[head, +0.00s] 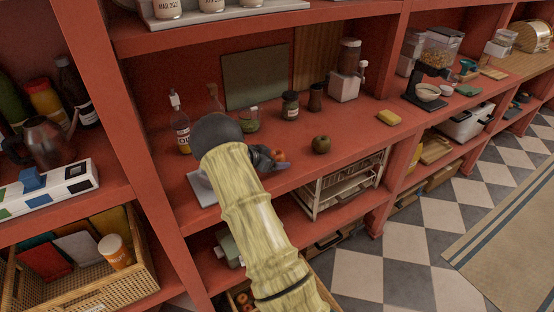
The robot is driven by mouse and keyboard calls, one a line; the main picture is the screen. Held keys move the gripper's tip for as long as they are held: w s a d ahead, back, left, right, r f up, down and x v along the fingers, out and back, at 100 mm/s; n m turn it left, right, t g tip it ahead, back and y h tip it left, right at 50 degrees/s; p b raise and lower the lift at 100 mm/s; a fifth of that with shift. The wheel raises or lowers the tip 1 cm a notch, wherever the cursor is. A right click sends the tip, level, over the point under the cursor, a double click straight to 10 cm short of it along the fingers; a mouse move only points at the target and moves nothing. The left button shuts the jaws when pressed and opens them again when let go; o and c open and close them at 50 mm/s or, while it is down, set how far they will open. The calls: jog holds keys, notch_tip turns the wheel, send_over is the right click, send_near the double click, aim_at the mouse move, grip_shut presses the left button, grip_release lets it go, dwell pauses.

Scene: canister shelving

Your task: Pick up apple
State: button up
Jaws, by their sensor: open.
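A small reddish round fruit, which looks like an apple (279,155), sits on the middle red shelf. It is partly hidden by my gripper (268,160). A darker, brownish-green round fruit (321,144) with a stem stands on the same shelf to its right, in full view and apart from the gripper. My gripper is dark grey, open, and points right along the shelf close beside the reddish fruit. I cannot tell whether it touches that fruit. My pale yellow arm hides part of the shelf.
A sauce bottle (181,132) stands left of my arm. Dark jars (290,105) and a white-based grinder (344,82) stand behind the fruits, and a yellow sponge (389,117) lies to the right. A white wire rack (343,186) is below. The shelf front right of the fruits is clear.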

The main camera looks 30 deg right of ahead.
aim_at(274, 153)
jog(key=c, duration=1.2)
jog(key=shift+r, duration=0.1)
notch_tip(274, 153, up, 10)
jog(key=shift+f+b, duration=0.1)
jog(key=shift+b, duration=0.25)
